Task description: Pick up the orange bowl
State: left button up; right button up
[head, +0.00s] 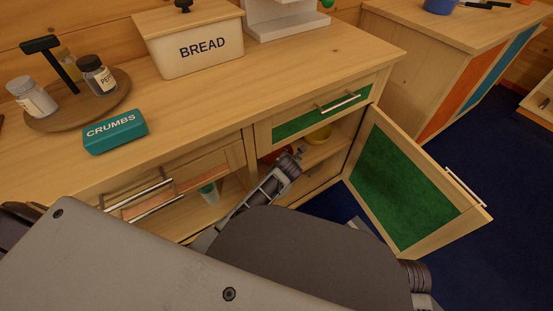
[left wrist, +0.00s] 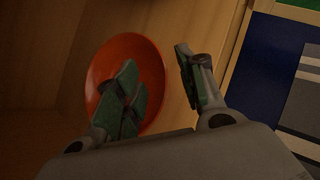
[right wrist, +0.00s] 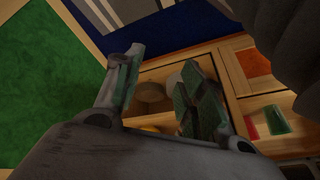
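The orange bowl (left wrist: 125,58) is inside the open cabinet, and a small part of it also shows in the head view (head: 277,153) behind my left gripper (head: 290,162). In the left wrist view my left gripper (left wrist: 156,62) is open. One finger lies over the bowl's face and the other is past its right rim. I cannot tell whether a finger touches it. My right gripper (right wrist: 163,62) is open and empty in the right wrist view, facing the cabinet; I cannot make it out in the head view.
The green-panelled cabinet door (head: 405,190) stands open on the right. A yellow bowl (head: 319,134) sits inside the cabinet. A drawer (head: 320,105) is above the opening. The counter holds a bread box (head: 190,50), a crumbs box (head: 115,131) and a tray with jars (head: 75,116).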

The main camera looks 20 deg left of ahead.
pick_arm(q)
jog(key=shift+b+x, duration=0.6)
jog(key=shift+x, duration=0.65)
pick_arm(e)
jog(key=shift+w+a+f+t+y, duration=0.1)
jog(key=shift+a+f+t+y, duration=0.1)
jog(key=shift+f, duration=0.65)
jog(key=shift+w+a+f+t+y, duration=0.1)
jog(key=shift+a+f, duration=0.1)
jog(key=shift+f, duration=0.6)
pick_arm(q)
grip_shut()
